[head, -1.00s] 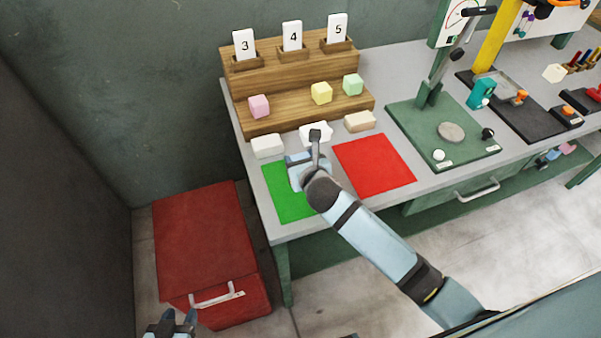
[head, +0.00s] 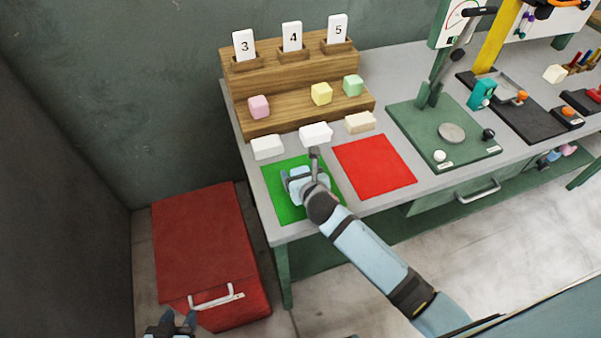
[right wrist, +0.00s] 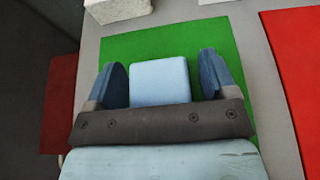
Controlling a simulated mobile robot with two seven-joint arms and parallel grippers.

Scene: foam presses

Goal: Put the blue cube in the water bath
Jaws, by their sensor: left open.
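The pale blue cube (right wrist: 160,81) lies on the green mat (right wrist: 135,45) in the right wrist view. My right gripper (right wrist: 166,80) is open, with one finger on each side of the cube and a visible gap at both sides. In the head view my right gripper (head: 305,180) is low over the green mat (head: 274,203) and largely hides the cube. My left gripper (head: 172,325) is open and empty at the bottom edge, near the red chest. I cannot pick out a water bath with certainty.
The red mat (head: 374,166) lies to the right. White blocks (head: 316,134) and a beige block (head: 360,123) stand behind the mats. A wooden stepped rack (head: 300,105) holds pink, yellow and green cubes. A green press (head: 443,125) stands further right. The red chest (head: 205,245) is on the floor.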

